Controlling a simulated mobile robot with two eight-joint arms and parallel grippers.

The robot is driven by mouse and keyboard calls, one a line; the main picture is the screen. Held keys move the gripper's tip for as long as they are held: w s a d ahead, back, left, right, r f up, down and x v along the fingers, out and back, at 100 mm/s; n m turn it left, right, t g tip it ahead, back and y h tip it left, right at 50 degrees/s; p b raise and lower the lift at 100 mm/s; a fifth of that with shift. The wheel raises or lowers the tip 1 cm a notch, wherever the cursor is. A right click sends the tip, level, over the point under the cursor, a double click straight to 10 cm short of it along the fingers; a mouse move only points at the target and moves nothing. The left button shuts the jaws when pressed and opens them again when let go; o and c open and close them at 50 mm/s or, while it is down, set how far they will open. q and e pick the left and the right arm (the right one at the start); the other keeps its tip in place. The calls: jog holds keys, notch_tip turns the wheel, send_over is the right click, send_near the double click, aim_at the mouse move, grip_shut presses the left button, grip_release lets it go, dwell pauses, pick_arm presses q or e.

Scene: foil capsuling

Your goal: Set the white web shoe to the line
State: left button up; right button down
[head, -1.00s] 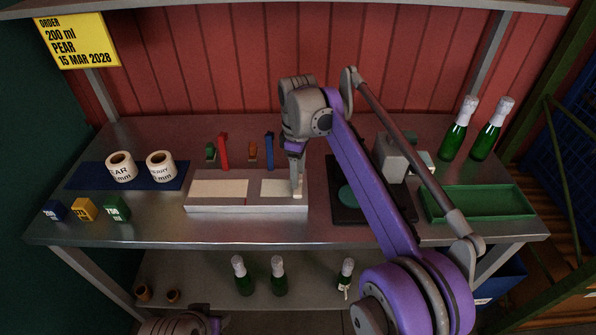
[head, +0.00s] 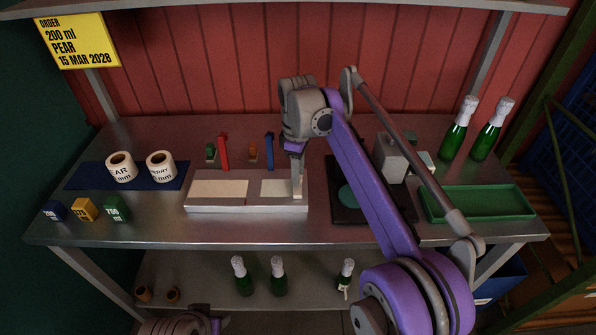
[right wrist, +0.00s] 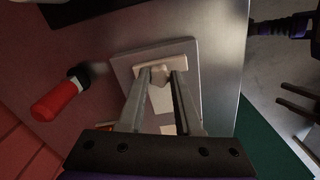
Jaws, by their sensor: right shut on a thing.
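The white web shoe (right wrist: 159,76) is a small pale block in the right wrist view, between the fingertips of my right gripper (right wrist: 161,78). In the head view my right gripper (head: 297,188) points down at the right end of a low grey station (head: 245,208). The station bears two cream panels, a left one (head: 218,188) and a right one (head: 276,188). The gripper is shut on the shoe, which is mostly hidden in the head view. I cannot make out a line.
A red-handled lever (head: 223,152) and a blue one (head: 269,151) stand behind the station. Two label rolls (head: 121,168) lie on a blue mat (head: 88,176) at left. A black pad (head: 345,213), green tray (head: 480,207) and two bottles (head: 457,136) are at right.

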aim_at(283, 188)
dwell(0.6)
jog(key=a+p, duration=0.1)
jog(key=a, duration=0.3)
jog(key=shift+r+p, duration=0.1)
jog(key=shift+p, duration=0.3)
jog(key=c, duration=0.6)
grip_release()
jog(key=shift+a, duration=0.1)
notch_tip(283, 188, up, 11)
jog(key=p, duration=0.2)
jog(key=shift+f+p, duration=0.2)
jog(key=shift+p, duration=0.15)
